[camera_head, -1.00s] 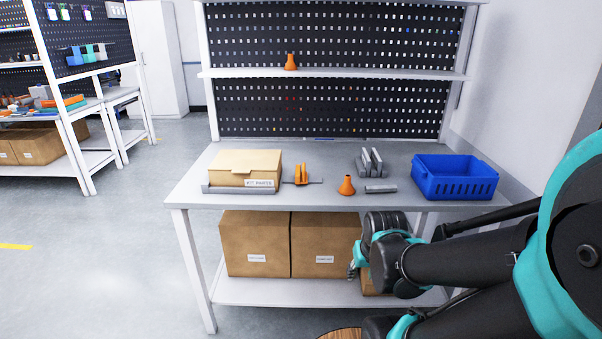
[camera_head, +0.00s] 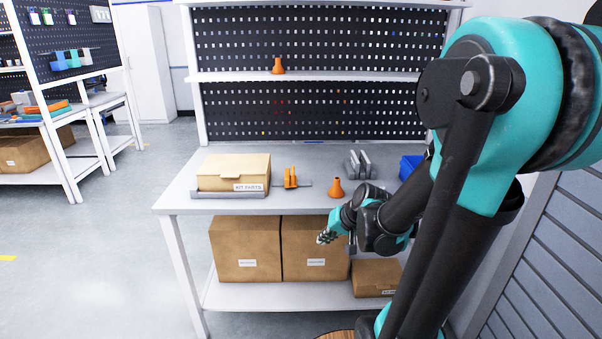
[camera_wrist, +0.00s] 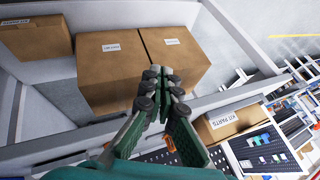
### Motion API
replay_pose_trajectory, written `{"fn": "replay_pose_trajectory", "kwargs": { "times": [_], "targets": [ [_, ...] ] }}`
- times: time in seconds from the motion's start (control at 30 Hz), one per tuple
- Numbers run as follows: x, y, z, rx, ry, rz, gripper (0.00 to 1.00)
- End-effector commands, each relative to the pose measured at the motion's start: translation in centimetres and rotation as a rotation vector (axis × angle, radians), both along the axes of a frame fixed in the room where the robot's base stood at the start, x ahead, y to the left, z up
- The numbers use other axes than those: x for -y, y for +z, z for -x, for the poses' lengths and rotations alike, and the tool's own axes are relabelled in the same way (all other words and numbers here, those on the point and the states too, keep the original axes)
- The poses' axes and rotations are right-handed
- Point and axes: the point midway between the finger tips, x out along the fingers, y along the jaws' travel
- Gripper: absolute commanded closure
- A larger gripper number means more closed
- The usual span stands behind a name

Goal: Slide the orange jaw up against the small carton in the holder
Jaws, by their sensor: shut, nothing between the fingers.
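The small carton (camera_head: 235,169), labelled KIT PARTS, sits in a low grey holder (camera_head: 213,194) at the left of the workbench. The carton also shows in the wrist view (camera_wrist: 221,122). The orange jaw (camera_head: 290,177) stands upright on a grey rail just right of the carton, with a gap between them. My gripper (camera_head: 325,238) is in front of the bench, below the tabletop and to the right of the jaw. In the wrist view my gripper (camera_wrist: 162,74) has its fingertips together with nothing held.
An orange cone (camera_head: 336,188) and grey upright plates (camera_head: 358,164) stand right of the jaw. A blue bin (camera_head: 411,166) is partly hidden by my arm. Large brown boxes (camera_head: 315,248) fill the lower shelf. Another orange cone (camera_head: 278,66) is on the upper shelf.

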Motion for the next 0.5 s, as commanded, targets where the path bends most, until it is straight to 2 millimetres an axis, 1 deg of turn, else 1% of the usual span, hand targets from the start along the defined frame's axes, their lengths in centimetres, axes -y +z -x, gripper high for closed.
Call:
{"fn": "replay_pose_trajectory", "kwargs": {
  "times": [0.03,0.1,0.23,0.3,0.37,0.4,0.5],
  "targets": [
    [-0.4,0.6,-2.2,0.016,-0.020,-0.065,1.00],
    [-1.1,1.5,-4.9,0.041,-0.042,-0.160,1.00],
    [-1.8,3.2,-10.0,0.090,-0.090,-0.334,1.00],
    [-1.7,4.1,-12.7,0.119,-0.117,-0.426,1.00],
    [-1.5,4.8,-14.9,0.142,-0.140,-0.505,1.00],
    [-1.2,5.2,-16.3,0.159,-0.157,-0.557,1.00],
    [-0.3,6.1,-19.6,0.199,-0.195,-0.680,1.00]
  ]
}}
